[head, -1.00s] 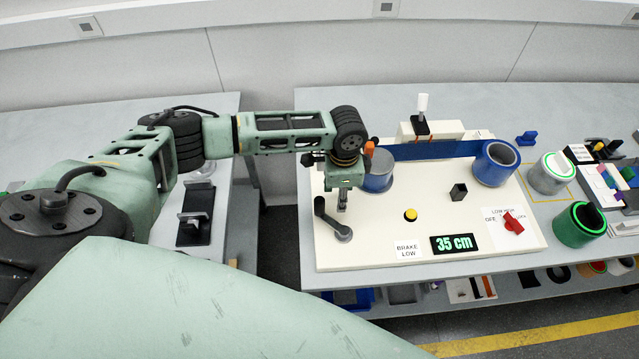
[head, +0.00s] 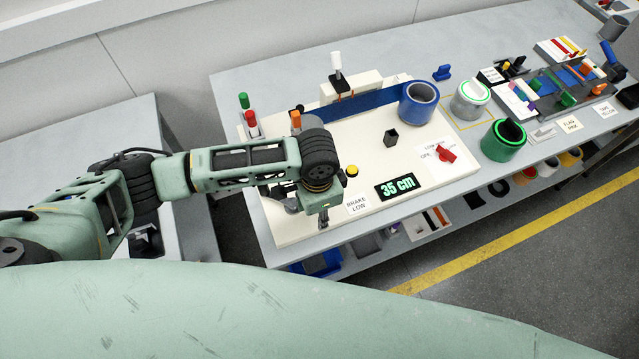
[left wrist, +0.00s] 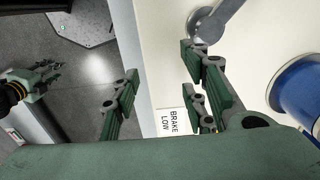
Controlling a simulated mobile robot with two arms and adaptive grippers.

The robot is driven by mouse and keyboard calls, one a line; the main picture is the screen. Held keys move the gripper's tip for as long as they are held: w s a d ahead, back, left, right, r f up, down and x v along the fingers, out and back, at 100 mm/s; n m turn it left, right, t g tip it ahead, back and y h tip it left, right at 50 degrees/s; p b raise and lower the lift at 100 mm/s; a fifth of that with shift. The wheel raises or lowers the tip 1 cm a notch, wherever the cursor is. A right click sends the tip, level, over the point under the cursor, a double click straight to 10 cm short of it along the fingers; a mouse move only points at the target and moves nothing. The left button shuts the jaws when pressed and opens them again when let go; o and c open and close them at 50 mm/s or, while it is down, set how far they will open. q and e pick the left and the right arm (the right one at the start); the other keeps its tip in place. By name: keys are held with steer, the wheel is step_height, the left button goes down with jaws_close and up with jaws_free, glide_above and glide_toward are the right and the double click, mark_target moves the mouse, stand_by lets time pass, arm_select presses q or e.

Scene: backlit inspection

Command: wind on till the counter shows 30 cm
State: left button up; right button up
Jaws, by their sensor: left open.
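The counter (head: 396,187) on the cream board (head: 290,228) reads 35 cm in green. The crank (left wrist: 207,28) shows in the left wrist view, its arm running toward the top; in the head view my arm mostly hides it. My left gripper (head: 323,214) hangs over the board's near left corner. In the left wrist view its fingers (left wrist: 160,88) are apart with nothing between them, and the crank hub appears by one finger; I cannot tell if they touch. My right gripper (left wrist: 48,76) is small at that view's left; its jaws are unclear.
A blue band (head: 362,101) runs to the right blue reel (head: 418,103); the left reel (left wrist: 302,88) is behind my arm in the head view. A yellow button (head: 351,171), red knob (head: 445,153) and BRAKE LOW card (head: 358,203) are on the board. Green-ringed cans (head: 503,140) stand right.

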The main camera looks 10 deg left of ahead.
arm_select(q)
steer(key=s, duration=0.1)
steer(key=s+a, duration=0.1)
steer(key=shift+s+a, duration=0.15)
steer(key=shift+s, duration=0.25)
steer(key=s+a, duration=0.1)
steer(key=a, duration=0.1)
steer(key=s+a, duration=0.1)
steer(key=a, duration=0.3)
steer(key=shift+s+a, duration=0.25)
steer(key=shift+s, duration=0.15)
steer(key=w+a, duration=0.1)
steer(key=a, duration=0.2)
steer(key=w+a, duration=0.1)
steer(key=shift+w+a, duration=0.35)
jaws_close()
